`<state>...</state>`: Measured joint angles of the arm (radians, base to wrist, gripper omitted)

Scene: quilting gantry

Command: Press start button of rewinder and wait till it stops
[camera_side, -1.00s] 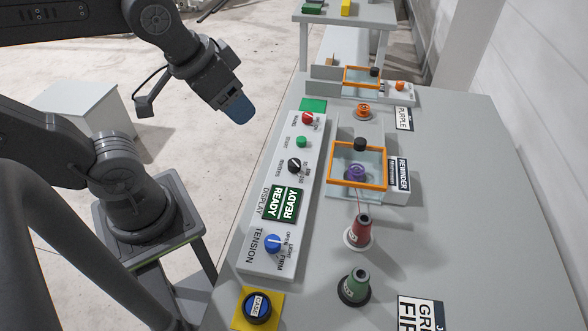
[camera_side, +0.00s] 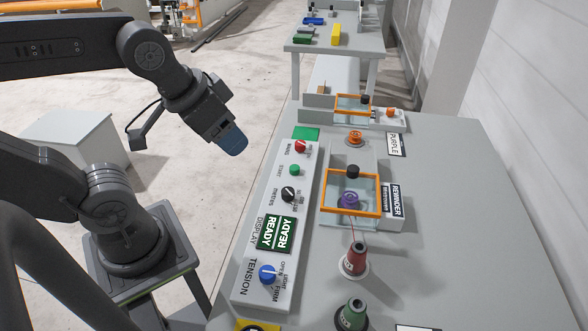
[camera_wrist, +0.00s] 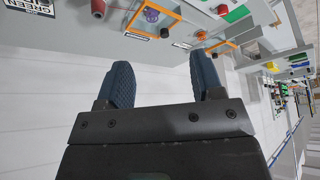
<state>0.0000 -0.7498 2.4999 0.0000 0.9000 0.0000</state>
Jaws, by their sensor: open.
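The control panel (camera_side: 262,292) is a long pale strip on the table. From far to near it carries a red button (camera_side: 300,146), the green START button (camera_side: 294,170), a black metres knob (camera_side: 289,195), a green display (camera_side: 277,233) reading READY and a blue tension knob (camera_side: 267,273). The rewinder (camera_side: 392,215) stands to its right, with an orange-framed clear guard (camera_side: 350,212) over a purple spool (camera_side: 348,201). My gripper (camera_side: 234,144) is in the air left of the panel, apart from the START button. In the wrist view its blue fingers (camera_wrist: 164,82) are spread and empty.
A red thread cone (camera_side: 354,260) and a green cone (camera_side: 351,316) stand right of the panel, with a thread running from the red one toward the spool. A second orange-framed unit (camera_side: 353,97) stands farther back. The air between my gripper and the panel looks clear.

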